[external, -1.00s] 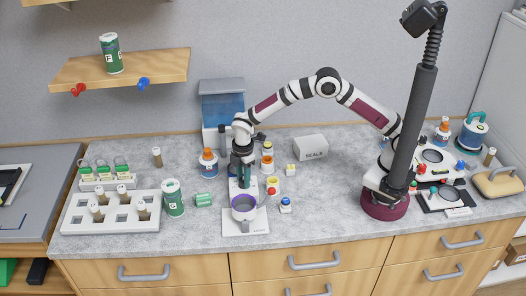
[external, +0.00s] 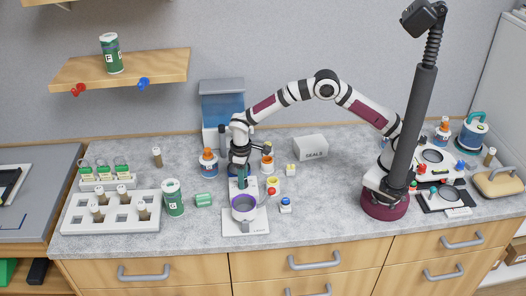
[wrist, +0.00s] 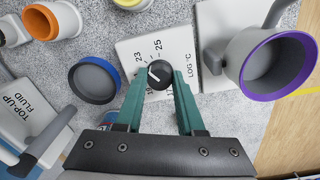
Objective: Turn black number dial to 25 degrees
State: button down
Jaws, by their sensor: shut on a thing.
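The black number dial (wrist: 158,76) sits on a white plate (wrist: 178,42) with printed numbers, among them 23 and 25. Its white pointer mark slants to the upper left, nearer the 23 than the 25. My gripper (wrist: 159,82) has its green fingers on either side of the dial, shut on it. In the external view my gripper (external: 242,178) reaches down behind the purple-rimmed cup, and the dial is hidden there.
The grey purple-rimmed cup (wrist: 270,65) on a white base stands close to the right of my fingers. A blue-rimmed round dish (wrist: 94,82) and a TOP-UP FLUID container (wrist: 30,130) are at the left. A SEALS box (external: 310,147) stands further right on the counter.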

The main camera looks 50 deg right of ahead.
jog(key=m, duration=0.4)
jog(key=shift+m, duration=1.7)
jog(key=c, duration=0.5)
grip_release()
jog(key=shift+r, duration=0.1)
jog(key=r, duration=1.5)
jog(key=shift+w+a+r, duration=0.1)
jog(key=shift+a+r, duration=0.25)
